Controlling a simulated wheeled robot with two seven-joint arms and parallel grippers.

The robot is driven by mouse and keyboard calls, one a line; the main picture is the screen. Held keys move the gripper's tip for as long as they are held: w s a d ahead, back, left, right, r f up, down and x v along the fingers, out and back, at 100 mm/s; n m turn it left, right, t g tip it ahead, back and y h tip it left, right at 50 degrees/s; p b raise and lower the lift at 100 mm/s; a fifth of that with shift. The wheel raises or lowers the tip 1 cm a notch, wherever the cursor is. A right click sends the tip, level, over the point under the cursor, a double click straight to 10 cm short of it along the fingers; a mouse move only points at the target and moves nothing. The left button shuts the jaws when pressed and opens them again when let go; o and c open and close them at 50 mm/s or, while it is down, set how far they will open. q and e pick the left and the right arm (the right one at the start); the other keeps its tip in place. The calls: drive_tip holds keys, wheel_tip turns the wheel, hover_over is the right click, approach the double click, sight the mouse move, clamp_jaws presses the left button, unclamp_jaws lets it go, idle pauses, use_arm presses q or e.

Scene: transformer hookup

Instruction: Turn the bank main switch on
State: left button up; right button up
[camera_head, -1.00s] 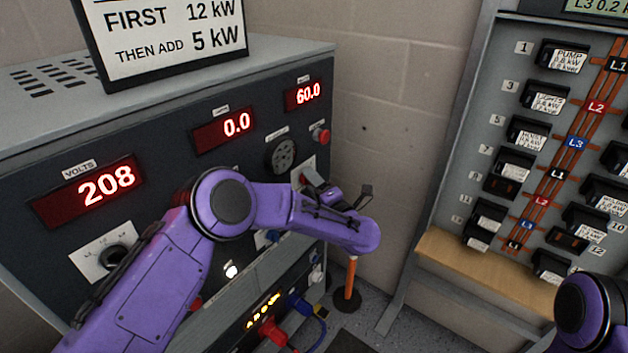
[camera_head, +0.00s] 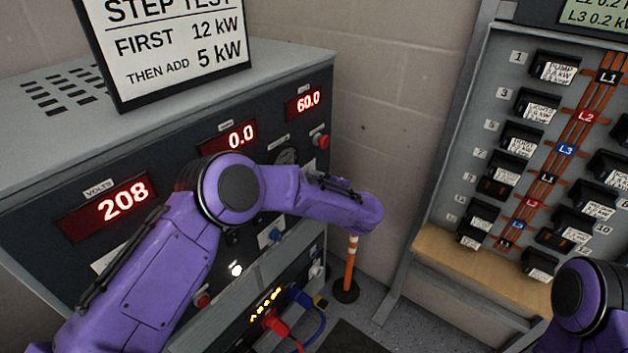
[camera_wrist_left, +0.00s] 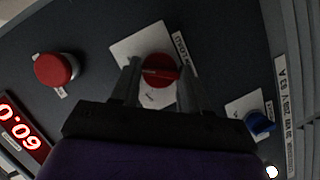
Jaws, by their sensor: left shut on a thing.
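A red rotary switch (camera_wrist_left: 160,72) sits on a white plate on the dark cabinet front in the left wrist view. My left gripper (camera_wrist_left: 158,84) has one finger on each side of its red handle and is shut on it. Small lettering beside the plate is hard to read. In the head view my left wrist and forearm cover this switch and the gripper. The right arm shows at the lower right of the head view; its gripper is out of frame.
On the cabinet are a red push button (camera_head: 321,141), a blue knob (camera_wrist_left: 260,124), and displays reading 208 (camera_head: 123,201), 0.0 (camera_head: 241,137) and 60.0 (camera_head: 306,102). An orange post (camera_head: 350,267) stands beside it. A breaker panel (camera_head: 475,130) is at right.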

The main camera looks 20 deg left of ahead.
use_arm(q)
drive_tip(key=shift+m+g+p, duration=0.3)
drive_tip(key=shift+m+p, duration=0.05)
drive_tip(key=shift+m, duration=0.25)
idle(0.3)
drive_tip(key=o, duration=1)
drive_tip(key=shift+o, duration=0.2)
drive_tip(key=b+v, duration=0.2)
drive_tip(key=v, duration=0.8)
drive_tip(key=shift+d+r, duration=0.2)
drive_tip(key=shift+d, duration=0.05)
